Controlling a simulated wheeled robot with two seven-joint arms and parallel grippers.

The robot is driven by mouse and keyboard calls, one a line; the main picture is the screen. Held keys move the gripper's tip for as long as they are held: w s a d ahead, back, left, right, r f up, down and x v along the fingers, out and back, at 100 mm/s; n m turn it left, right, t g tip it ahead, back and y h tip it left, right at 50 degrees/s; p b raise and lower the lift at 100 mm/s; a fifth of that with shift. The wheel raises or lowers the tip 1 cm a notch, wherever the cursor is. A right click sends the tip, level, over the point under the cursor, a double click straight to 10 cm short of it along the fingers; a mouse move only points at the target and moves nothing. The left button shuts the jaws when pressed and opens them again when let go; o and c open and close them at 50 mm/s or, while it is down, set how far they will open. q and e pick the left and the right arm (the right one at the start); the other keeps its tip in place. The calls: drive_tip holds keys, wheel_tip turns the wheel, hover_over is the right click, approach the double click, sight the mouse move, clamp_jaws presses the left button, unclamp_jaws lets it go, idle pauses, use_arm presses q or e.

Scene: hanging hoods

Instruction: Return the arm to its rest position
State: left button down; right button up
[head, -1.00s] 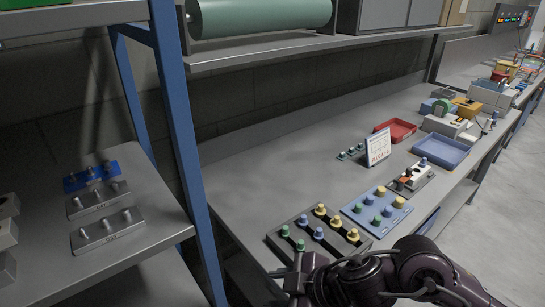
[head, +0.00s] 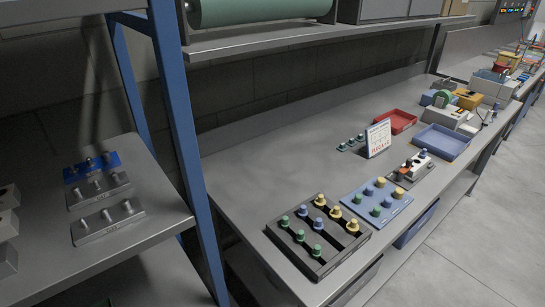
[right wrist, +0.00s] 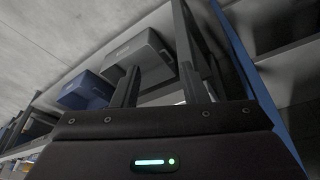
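No gripper or arm of mine shows in the head view. In the right wrist view my right gripper (right wrist: 160,75) has its two dark fingers apart, with nothing seen between them. My left gripper is in neither view.
On the bench (head: 270,165), a black tray (head: 271,231) holds green, blue and yellow knobbed pieces, beside a blue board (head: 400,210). Beyond are a sign (head: 378,139), red tray (head: 412,119) and blue bin (head: 462,146). A blue post (head: 183,150) stands left. A grey box (right wrist: 150,50) shows in the wrist view.

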wheel_tip(320, 180, down, 30)
drive_tip(key=s+f+g, duration=0.1)
drive_tip(key=s, duration=0.1)
drive_tip(key=s+d+f+g, duration=0.1)
drive_tip(key=s+d+f, duration=0.2)
drive_tip(key=s+f, duration=1.3)
drive_tip(key=s, duration=0.3)
drive_tip(key=shift+d+f+n, duration=0.15)
drive_tip(key=shift+f+n, duration=0.15)
drive_tip(key=shift+f, duration=0.1)
